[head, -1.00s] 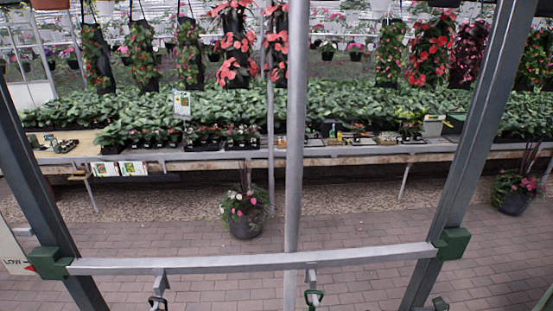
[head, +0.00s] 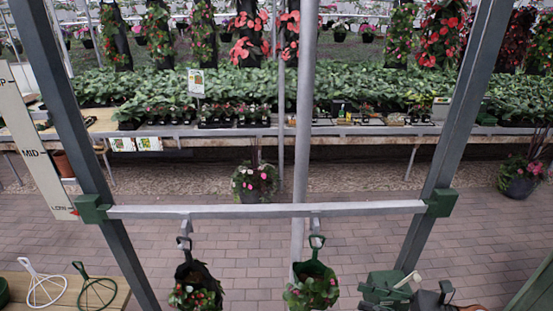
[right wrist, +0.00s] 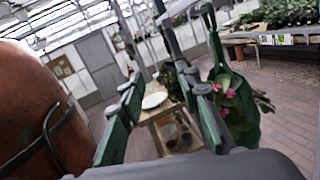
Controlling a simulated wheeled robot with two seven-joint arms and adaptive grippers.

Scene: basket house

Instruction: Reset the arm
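My right gripper (head: 392,286) is at the lower right of the head view, right of the right hanging planter (head: 314,288). In the right wrist view its two green fingers (right wrist: 165,88) stand apart with nothing held between them. The right planter has green leaves and pink flowers and hangs from a hook on the grey crossbar (head: 265,211). A green planter with pink flowers (right wrist: 238,100) shows close beside the right finger in the wrist view; I cannot tell whether they touch. A left planter (head: 195,288) hangs from the other hook. My left gripper is not in view.
Grey frame posts (head: 80,130) flank the crossbar. A wooden table (head: 75,290) with white and green wire hangers stands at the lower left. A height board (head: 35,150) is at the left. A large reddish-brown rounded shape (right wrist: 40,105) fills the wrist view's left.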

